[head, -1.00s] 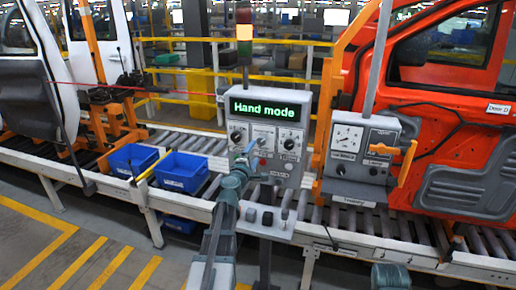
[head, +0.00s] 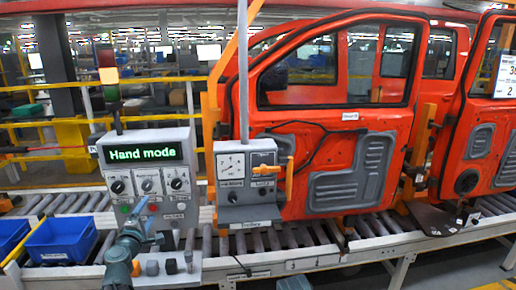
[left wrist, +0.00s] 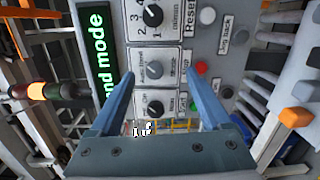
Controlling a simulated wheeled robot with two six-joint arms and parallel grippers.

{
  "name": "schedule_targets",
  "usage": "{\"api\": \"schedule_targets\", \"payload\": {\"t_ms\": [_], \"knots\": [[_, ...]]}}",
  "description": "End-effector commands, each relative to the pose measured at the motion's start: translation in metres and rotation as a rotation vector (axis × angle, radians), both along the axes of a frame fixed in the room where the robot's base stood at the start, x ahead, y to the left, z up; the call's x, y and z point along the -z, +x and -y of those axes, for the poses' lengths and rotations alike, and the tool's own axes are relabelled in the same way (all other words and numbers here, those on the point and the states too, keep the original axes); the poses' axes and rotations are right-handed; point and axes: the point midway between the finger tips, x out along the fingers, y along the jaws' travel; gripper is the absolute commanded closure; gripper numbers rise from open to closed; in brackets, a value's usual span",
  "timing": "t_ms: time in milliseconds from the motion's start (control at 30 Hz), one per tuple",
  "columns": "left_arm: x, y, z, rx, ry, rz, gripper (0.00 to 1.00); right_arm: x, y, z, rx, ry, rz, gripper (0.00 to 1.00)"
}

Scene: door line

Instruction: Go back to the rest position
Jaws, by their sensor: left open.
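My left gripper (head: 146,222) is in front of the control box (head: 200,140) in the head view. In the left wrist view its two blue fingers (left wrist: 163,92) are spread apart with nothing between them. The fingers point at the panel (left wrist: 200,80), which carries dark rotary knobs, a red button and a green one. I cannot tell whether the fingertips touch the panel. The display (head: 139,152) reads "Hand mode" in green. My right gripper is not in view.
An orange door (head: 330,120) hangs to the right beside a grey gauge box (head: 246,172) with an orange handle (head: 282,170). Blue bins (head: 60,240) stand at the left. A roller conveyor (head: 330,240) runs across, with yellow railings behind.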

Motion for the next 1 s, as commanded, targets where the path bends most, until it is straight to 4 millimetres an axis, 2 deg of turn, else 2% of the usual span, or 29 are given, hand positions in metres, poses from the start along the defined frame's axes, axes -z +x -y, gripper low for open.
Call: {"api": "schedule_targets", "payload": {"t_ms": [33, 133, 200, 267, 300, 400, 467, 500, 567, 600, 700, 800, 900, 1000], "knots": [[0.010, 0.005, 0.028, 0.066, 0.042, -0.024, 0.18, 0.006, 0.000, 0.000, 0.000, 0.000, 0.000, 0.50], [0.034, 0.012, 0.095, 0.233, 0.160, -0.093, 0.18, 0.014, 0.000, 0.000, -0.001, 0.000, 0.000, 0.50], [0.054, 0.011, 0.143, 0.361, 0.252, -0.148, 0.18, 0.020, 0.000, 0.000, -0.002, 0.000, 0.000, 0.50], [0.073, 0.006, 0.182, 0.469, 0.331, -0.198, 0.18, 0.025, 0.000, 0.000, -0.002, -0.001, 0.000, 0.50], [0.086, 0.001, 0.208, 0.544, 0.384, -0.233, 0.18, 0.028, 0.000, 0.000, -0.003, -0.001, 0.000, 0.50], [0.124, -0.020, 0.268, 0.730, 0.524, -0.327, 0.18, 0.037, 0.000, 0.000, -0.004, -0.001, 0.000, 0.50], [0.149, -0.038, 0.300, 0.845, 0.613, -0.389, 0.18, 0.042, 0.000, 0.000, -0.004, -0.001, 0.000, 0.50], [0.166, -0.052, 0.320, 0.922, 0.675, -0.434, 0.18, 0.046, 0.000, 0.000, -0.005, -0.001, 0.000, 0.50], [0.192, -0.076, 0.346, 1.040, 0.773, -0.508, 0.18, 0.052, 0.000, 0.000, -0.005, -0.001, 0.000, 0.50], [0.210, -0.094, 0.361, 1.118, 0.843, -0.563, 0.18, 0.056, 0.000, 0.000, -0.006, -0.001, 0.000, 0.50], [0.252, -0.145, 0.385, 1.310, 1.030, -0.718, 0.18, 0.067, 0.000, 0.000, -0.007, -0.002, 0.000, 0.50], [0.282, -0.192, 0.391, 1.459, 1.208, -0.883, 0.18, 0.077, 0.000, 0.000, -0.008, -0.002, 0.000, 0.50], [0.297, -0.224, 0.385, 1.548, 1.345, -1.027, 0.18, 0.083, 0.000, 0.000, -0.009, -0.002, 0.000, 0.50], [0.302, -0.244, 0.378, 1.591, 1.436, -1.131, 0.18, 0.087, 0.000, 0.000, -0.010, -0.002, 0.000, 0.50]]}}
